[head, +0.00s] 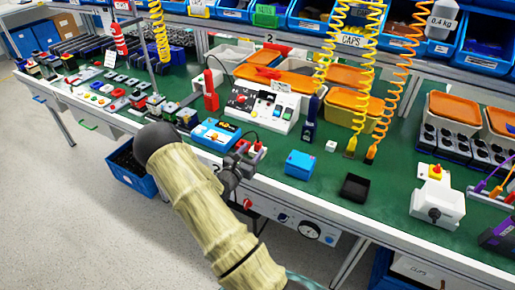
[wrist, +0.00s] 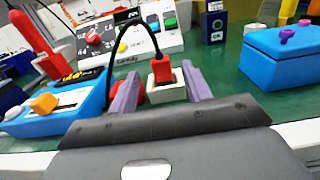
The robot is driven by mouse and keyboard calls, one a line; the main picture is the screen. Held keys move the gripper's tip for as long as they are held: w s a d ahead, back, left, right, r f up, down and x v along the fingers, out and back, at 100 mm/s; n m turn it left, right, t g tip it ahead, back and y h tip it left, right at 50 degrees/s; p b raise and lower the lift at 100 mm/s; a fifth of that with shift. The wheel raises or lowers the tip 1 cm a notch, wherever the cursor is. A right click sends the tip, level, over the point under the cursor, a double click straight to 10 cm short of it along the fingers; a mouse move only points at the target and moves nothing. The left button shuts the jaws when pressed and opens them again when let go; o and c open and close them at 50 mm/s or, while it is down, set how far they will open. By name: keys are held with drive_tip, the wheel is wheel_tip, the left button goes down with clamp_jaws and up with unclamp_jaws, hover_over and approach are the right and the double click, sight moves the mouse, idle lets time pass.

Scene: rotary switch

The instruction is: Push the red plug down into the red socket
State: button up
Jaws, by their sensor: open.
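The red plug (wrist: 162,72) with a black cable arching from its top stands upright at a small white block (wrist: 168,93) in the wrist view. A dark socket opening shows at the plug's foot; I cannot tell how deep the plug sits. In the head view the plug (head: 257,147) is small and partly behind my gripper (head: 238,163). In the wrist view my gripper (wrist: 160,92) is open, its two purple-grey fingers apart, one left and one right of the plug and block. A red part, partly hidden, shows beside the left finger.
A blue meter box (wrist: 50,108) with an orange knob lies close on the left; the black cable runs to it. A blue box (wrist: 285,58) with purple knobs stands to the right. A white control panel (head: 262,107) is behind. Green bench top is free around the white cube (head: 331,146).

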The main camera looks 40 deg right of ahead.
sight(256, 145)
drive_tip(key=x, duration=0.3)
drive_tip(key=shift+d, duration=0.2)
clamp_jaws()
idle(0.3)
drive_tip(key=shift+r, duration=0.1)
wheel_tip(256, 145, up, 10)
idle(0.3)
idle(0.4)
